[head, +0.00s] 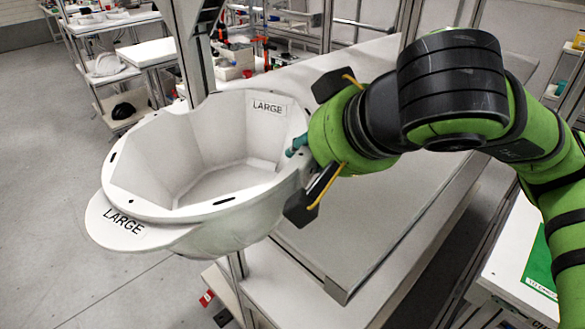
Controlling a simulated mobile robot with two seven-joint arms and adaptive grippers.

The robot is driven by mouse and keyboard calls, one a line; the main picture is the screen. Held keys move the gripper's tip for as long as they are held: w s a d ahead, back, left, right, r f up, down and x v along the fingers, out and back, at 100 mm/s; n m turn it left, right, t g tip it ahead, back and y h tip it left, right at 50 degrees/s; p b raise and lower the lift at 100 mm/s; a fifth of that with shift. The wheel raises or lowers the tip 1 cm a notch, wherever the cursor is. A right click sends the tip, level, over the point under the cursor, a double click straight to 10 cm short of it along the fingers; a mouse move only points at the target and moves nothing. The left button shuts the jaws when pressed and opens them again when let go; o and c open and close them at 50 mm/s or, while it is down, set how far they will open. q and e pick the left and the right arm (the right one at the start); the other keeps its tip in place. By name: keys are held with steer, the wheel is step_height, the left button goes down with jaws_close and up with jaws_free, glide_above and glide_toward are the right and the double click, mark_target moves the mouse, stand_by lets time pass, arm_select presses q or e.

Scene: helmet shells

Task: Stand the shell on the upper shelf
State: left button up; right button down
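A large white helmet shell (215,225) hangs in the air with its hollow side up and its brim towards the lower left. It carries "LARGE" labels on the brim and on the inner far wall. My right gripper (299,150) is at the shell's right rim, with a teal fingertip showing at the inner side of the wall. It appears shut on that rim; the outer finger's contact is hidden. My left gripper is not in view. A shelf rack stands at the upper left; its upper shelf (118,25) bears small white items.
A grey-topped table (400,215) lies below and right of the shell, mostly bare. An upright metal post (190,50) stands behind the shell. Red and white parts (235,60) clutter the far bench. A lower rack shelf holds a black object (123,111). Open floor lies at left.

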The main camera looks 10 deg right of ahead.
steer(key=w+d+f, duration=0.1)
steer(key=w+d, duration=0.5)
steer(key=d, duration=0.4)
steer(key=w+d+b, duration=0.1)
steer(key=w+d, duration=0.6)
steer(key=d, duration=0.3)
steer(key=shift+w+f+b, duration=0.25)
steer(key=shift+f+b, duration=0.05)
steer(key=shift+f, duration=0.05)
steer(key=shift+d+f+b, duration=0.1)
steer(key=shift+f+b, duration=0.3)
steer(key=shift+f, duration=0.15)
stand_by(0.4)
steer(key=c, duration=0.9)
jaws_free()
steer(key=shift+s, duration=0.1)
steer(key=v, duration=1.2)
